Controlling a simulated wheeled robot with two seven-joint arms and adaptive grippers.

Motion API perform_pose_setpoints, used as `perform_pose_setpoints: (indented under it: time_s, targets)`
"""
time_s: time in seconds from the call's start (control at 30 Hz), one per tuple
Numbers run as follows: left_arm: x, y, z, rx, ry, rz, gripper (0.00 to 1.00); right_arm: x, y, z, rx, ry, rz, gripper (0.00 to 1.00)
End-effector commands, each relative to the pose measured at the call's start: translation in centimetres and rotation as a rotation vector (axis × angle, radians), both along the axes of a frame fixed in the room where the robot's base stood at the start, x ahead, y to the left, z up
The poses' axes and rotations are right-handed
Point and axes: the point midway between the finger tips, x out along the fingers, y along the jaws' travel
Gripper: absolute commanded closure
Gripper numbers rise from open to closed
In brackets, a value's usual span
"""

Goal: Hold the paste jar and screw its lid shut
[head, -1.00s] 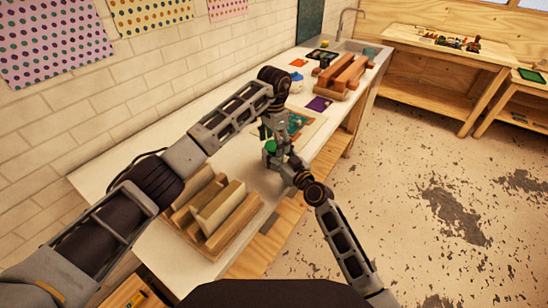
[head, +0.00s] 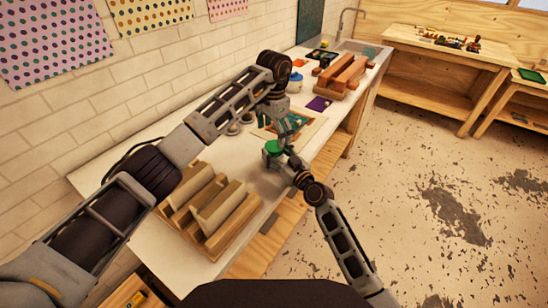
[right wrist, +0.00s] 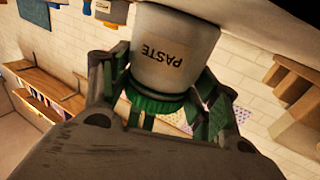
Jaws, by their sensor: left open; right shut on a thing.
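The paste jar (right wrist: 170,48) is white with the word PASTE on it. It appears upside down in the right wrist view. Its green ridged lid (right wrist: 158,104) sits on the jar mouth; how tightly it is seated I cannot tell. In the head view the lid (head: 274,147) shows from above, and the jar body is mostly hidden. My right gripper (head: 282,162) is shut on the jar, its fingers on either side of it near the lid in the right wrist view. My left gripper (head: 284,134) is open and empty, just beyond the lid and to its right.
A wooden rack (head: 235,222) stands on the white counter (head: 133,159) at the near side. Behind my grippers lie a framed board (head: 311,127), a purple card (head: 319,104), a white and blue pot (head: 295,84) and a stand with wooden bars (head: 349,72).

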Motion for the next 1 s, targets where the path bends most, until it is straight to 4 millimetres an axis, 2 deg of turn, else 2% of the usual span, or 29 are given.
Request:
perform_pose_setpoints:
  time_s: [0.37, 0.57, 0.77, 1.0]
  targets:
    - [0.0, 0.0, 0.1, 0.000, 0.000, 0.000, 0.00, 0.0, 0.0, 0.0, 0.000, 0.000, 0.000, 1.00]
    - [0.0, 0.0, 1.0, -0.001, -0.001, 0.000, 0.00, 0.0, 0.0, 0.0, 0.000, 0.000, 0.000, 1.00]
    - [0.1, 0.0, 3.2, -0.001, -0.003, -0.001, 0.00, 0.0, 0.0, 0.0, 0.000, 0.000, 0.000, 1.00]
    - [0.1, 0.0, 6.7, -0.001, -0.003, 0.000, 0.00, 0.0, 0.0, 0.0, 0.000, 0.000, 0.000, 1.00]
